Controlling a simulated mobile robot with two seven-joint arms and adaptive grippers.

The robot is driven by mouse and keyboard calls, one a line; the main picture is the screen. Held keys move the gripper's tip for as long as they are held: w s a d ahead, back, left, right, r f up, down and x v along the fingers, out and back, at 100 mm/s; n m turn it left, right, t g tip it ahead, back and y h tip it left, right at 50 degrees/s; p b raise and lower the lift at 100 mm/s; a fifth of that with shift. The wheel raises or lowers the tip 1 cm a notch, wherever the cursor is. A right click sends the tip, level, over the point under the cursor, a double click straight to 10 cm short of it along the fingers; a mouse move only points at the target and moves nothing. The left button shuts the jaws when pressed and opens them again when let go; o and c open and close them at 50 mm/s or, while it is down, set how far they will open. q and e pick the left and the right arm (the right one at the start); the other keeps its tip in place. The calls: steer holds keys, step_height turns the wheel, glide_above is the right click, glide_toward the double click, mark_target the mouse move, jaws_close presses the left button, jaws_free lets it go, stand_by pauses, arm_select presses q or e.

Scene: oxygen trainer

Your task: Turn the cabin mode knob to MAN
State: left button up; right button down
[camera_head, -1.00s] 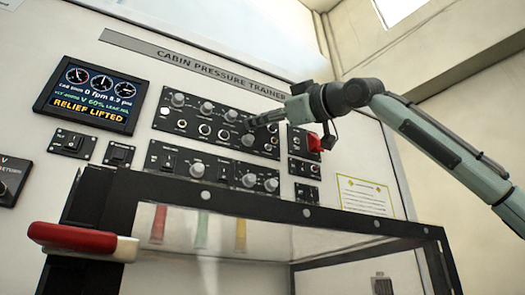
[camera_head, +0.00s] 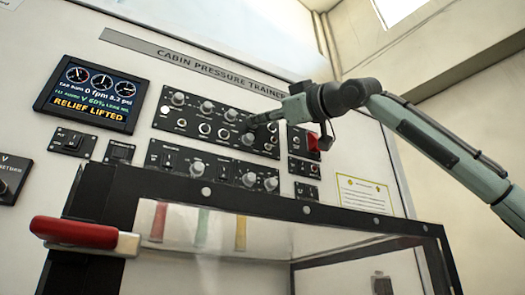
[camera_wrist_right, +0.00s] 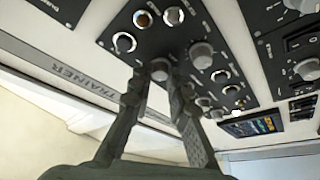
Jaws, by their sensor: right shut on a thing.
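My right gripper (camera_head: 251,121) reaches in from the right, its fingertips at the upper right part of a black control panel (camera_head: 190,117) under the "CABIN PRESSURE TRAINER" title. In the right wrist view my right gripper (camera_wrist_right: 156,78) is shut on a round grey knob (camera_wrist_right: 159,66), with one finger on each side of it. The fingers hide this knob in the head view. Its label and pointer cannot be read in either view. My left gripper is not in view.
A display (camera_head: 92,93) reads "RELIEF LIFTED". Other grey knobs, such as one just below the fingertips (camera_head: 249,139), sit close by. A red switch (camera_head: 313,142) is right of the panel. A black-framed clear box (camera_head: 270,207) with a red handle (camera_head: 75,232) stands in front.

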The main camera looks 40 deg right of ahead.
arm_select(q)
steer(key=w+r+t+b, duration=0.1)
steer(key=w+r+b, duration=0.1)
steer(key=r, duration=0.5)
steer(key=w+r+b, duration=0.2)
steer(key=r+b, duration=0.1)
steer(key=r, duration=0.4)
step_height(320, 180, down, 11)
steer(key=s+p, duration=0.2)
steer(key=p, duration=0.2)
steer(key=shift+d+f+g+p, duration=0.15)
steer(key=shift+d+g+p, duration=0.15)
arm_select(e)
steer(key=shift+w+a+r+m+g+h, duration=0.2)
steer(key=shift+m+g+h, duration=1.25)
steer(key=shift+m, duration=3.2)
steer(key=shift+s+a+f+m+g+h, duration=0.15)
steer(key=shift+a+m+g+h, duration=0.2)
steer(key=shift+m+h, duration=3.25)
steer(key=shift+w+a+r+m+g+h, duration=0.15)
steer(key=shift+m+g+h, duration=0.8)
steer(key=shift+m, duration=4.8)
steer(key=shift+f, duration=0.1)
steer(key=c, duration=1.4)
jaws_free()
steer(key=shift+c, duration=0.2)
